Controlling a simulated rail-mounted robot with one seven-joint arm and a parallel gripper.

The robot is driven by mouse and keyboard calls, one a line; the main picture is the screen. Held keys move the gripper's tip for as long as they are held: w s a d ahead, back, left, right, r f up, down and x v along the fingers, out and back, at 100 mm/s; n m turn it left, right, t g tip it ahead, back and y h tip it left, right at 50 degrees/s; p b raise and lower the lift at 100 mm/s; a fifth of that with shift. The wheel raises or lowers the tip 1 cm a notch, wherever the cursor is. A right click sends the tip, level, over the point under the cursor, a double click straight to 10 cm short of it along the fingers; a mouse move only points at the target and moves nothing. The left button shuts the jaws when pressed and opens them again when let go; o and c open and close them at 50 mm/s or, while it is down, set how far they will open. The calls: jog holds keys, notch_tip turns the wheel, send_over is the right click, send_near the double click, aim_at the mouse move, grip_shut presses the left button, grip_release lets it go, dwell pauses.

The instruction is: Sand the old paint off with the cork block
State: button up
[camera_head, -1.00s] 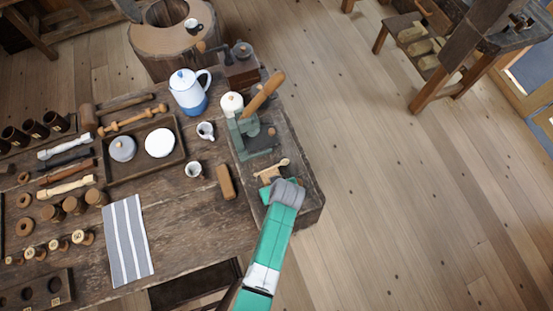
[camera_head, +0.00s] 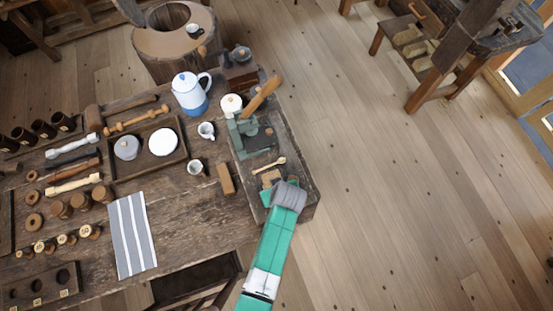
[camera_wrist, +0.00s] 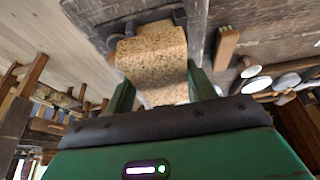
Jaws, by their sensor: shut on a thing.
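My gripper (camera_head: 269,188) is at the near end of the raised right-hand bench section. In the wrist view my gripper (camera_wrist: 158,88) has its green fingers closed on the two sides of a speckled tan cork block (camera_wrist: 152,58). The cork block (camera_head: 271,176) also shows in the head view, just short of a small wooden spoon. I cannot tell whether it touches the bench. A spindle with a grey-white coat (camera_head: 72,147) lies at the left among other turned spindles. I cannot tell for sure which piece carries the old paint.
A green-grey clamp-like tool (camera_head: 243,137) with a wooden handle stands beyond the spoon (camera_head: 268,165). A brown brush-like block (camera_head: 226,179), small cups (camera_head: 195,167), a blue-white pot (camera_head: 189,93) and a striped cloth (camera_head: 131,235) lie to the left. Floor is open at right.

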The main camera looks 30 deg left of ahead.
jog(key=shift+r+p, duration=1.05)
jog(key=shift+r, duration=0.4)
jog(key=d+r+m+h+p, duration=0.1)
jog(key=d+r+m, duration=0.3)
jog(key=r, duration=0.6)
jog(key=w+d+r+m+t+h+p, duration=0.1)
jog(key=d+r+m+h+p, duration=0.1)
jog(key=d+r+m, duration=0.3)
jog(key=d+r, duration=0.3)
jog(key=r, duration=0.3)
jog(key=shift+d, duration=0.3)
